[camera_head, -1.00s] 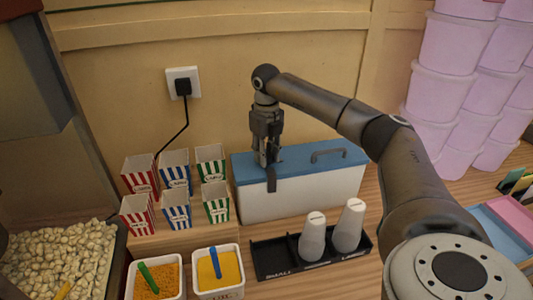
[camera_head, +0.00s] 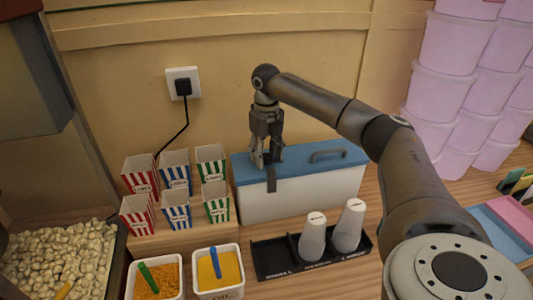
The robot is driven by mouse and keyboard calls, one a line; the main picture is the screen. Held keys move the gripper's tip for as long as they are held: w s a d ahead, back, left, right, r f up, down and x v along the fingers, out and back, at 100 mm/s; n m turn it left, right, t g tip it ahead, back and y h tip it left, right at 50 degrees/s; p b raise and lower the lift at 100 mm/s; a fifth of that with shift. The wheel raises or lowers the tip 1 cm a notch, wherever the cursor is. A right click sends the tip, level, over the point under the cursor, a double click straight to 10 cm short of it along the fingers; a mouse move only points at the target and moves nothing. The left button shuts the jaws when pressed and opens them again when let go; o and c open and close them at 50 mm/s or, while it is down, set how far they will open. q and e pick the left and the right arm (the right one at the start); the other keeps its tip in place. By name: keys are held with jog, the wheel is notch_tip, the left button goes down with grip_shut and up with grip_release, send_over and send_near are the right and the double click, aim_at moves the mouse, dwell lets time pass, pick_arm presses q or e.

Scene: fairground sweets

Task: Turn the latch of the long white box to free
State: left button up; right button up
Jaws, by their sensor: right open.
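A dark latch (camera_head: 271,180) hangs over the lid's front edge, left of the middle, and points down the white front. My right gripper (camera_head: 266,164) points down just above the lid at the latch, its fingers apart. It hides the latch's upper end, and I cannot tell whether the fingers touch it. My left gripper is not in view.
Striped popcorn cups (camera_head: 177,172) stand close left of the box. A black tray (camera_head: 270,258) with two pale bottles (camera_head: 313,237) lies in front. Two tubs (camera_head: 218,270) with scoops stand front left. Pink buckets (camera_head: 440,90) are stacked at right.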

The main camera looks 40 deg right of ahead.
aim_at(267, 156)
jog(key=shift+r, duration=0.1)
notch_tip(267, 156, up, 12)
dwell(0.4)
jog(key=shift+f, duration=0.2)
dwell(0.4)
